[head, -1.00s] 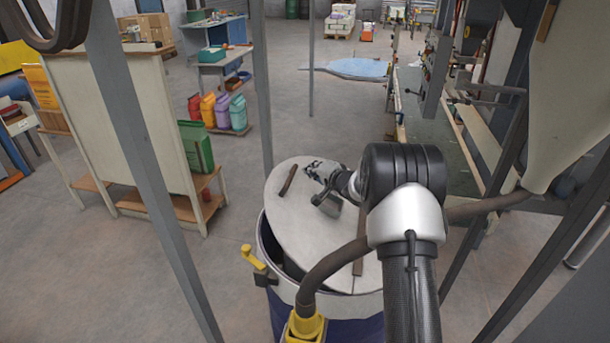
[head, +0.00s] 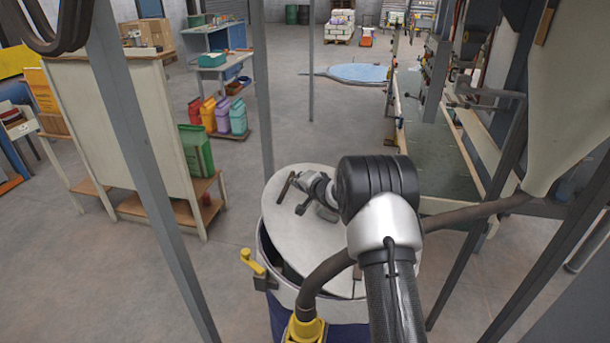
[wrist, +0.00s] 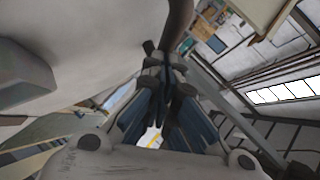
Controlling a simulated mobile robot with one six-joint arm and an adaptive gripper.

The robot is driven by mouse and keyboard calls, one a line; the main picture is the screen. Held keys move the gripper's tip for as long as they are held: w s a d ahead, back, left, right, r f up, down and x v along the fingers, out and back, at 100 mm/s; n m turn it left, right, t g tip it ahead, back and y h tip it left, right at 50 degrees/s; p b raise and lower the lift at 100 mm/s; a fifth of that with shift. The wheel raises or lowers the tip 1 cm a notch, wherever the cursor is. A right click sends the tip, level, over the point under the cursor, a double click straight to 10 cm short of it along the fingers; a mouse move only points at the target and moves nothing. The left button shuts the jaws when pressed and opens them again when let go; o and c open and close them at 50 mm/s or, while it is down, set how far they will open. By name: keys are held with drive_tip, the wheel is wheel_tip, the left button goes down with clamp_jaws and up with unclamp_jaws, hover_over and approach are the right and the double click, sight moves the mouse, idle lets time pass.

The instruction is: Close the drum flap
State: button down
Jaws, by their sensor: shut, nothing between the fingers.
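The drum flap (head: 320,233) is a pale grey rounded plate on top of the blue drum (head: 290,325). A dark gap shows between the plate and the drum rim at the front left. A dark bar handle (head: 284,188) sits near the plate's far left edge. My gripper (head: 297,181) is shut and empty, over the plate with its tips at or beside the bar; contact cannot be told. In the wrist view the closed fingers (wrist: 165,85) are in the middle, and a brown-grey bar (wrist: 178,25) rises beyond them. My arm hides the plate's right part.
A brown hose (head: 325,268) with a yellow fitting (head: 305,330) crosses the front of the drum. A yellow-handled latch (head: 254,263) juts from its left side. Grey frame posts (head: 140,150) stand left, and the filler spout (head: 560,120) hangs right. Floor left of the drum is open.

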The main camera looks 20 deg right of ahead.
drive_tip(key=shift+w+a+f+n+g+h+b, duration=0.3)
drive_tip(key=shift+w+a+f+b, duration=0.4)
drive_tip(key=shift+f, duration=1.1)
drive_tip(key=shift+w+a+f+n+g+h+b, duration=0.35)
drive_tip(key=shift+a+f, duration=0.6)
drive_tip(key=shift+f, duration=0.9)
drive_tip(key=shift+w+a+f+n+g+h+b, duration=0.15)
drive_tip(key=shift+w+a+f+g+b, duration=0.4)
drive_tip(key=shift+f, duration=1.25)
drive_tip(key=shift+a, duration=0.3)
